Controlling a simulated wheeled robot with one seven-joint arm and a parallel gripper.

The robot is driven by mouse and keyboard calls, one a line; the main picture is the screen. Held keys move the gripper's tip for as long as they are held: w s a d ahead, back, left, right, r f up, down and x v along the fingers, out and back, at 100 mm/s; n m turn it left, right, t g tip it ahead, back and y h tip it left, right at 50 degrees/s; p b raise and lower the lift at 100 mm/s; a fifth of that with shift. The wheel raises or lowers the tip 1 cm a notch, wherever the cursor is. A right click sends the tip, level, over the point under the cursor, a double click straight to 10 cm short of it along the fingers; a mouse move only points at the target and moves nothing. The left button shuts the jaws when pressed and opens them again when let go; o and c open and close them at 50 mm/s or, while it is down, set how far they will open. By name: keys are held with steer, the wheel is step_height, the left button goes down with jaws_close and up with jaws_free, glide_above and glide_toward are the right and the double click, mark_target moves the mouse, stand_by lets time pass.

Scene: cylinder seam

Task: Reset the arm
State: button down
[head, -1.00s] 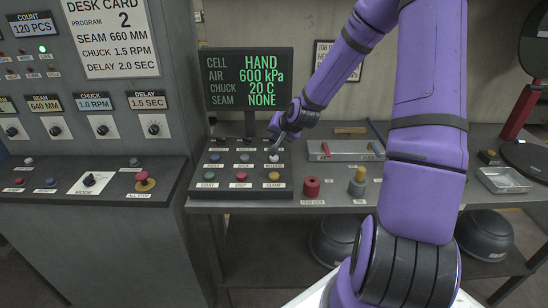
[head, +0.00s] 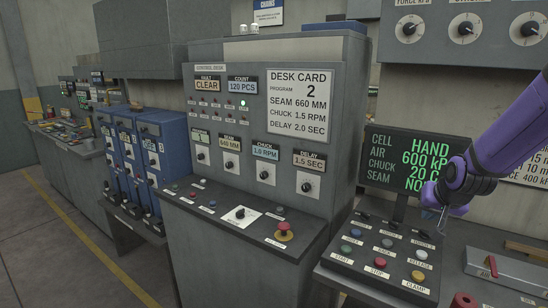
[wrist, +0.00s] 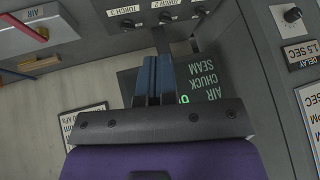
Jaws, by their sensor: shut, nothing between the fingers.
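My purple arm enters the head view from the right edge. My gripper (head: 432,208) hangs near the lower right of the cell screen (head: 385,160), above the back of the sloped button panel (head: 385,255). It holds nothing. In the wrist view its two blue-grey fingers (wrist: 153,82) are together, with the screen (wrist: 200,85), seen upside down, behind them. The screen reads HAND and 600 kP, its right end hidden by my arm. The gripper appears apart from the panel's buttons, though the exact gap cannot be told.
The grey control desk (head: 255,150) with knobs and a red stop button (head: 284,232) fills the middle. Blue cabinets (head: 135,150) stand to its left. Open floor lies at far left.

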steer(key=s+a+r+n+g, duration=0.1)
steer(key=s+a+r, duration=0.2)
steer(key=s+r, duration=0.35)
steer(key=s+a+r+n, duration=0.2)
steer(key=s+a+r, duration=0.2)
steer(key=s+r, duration=0.25)
steer(key=s+a+r, duration=0.1)
steer(key=s+r, duration=0.1)
steer(key=s, duration=0.5)
steer(key=s+a+r+n, duration=0.1)
steer(key=s, duration=0.7)
steer(key=shift+r+g, duration=0.3)
steer(key=shift+r, duration=0.05)
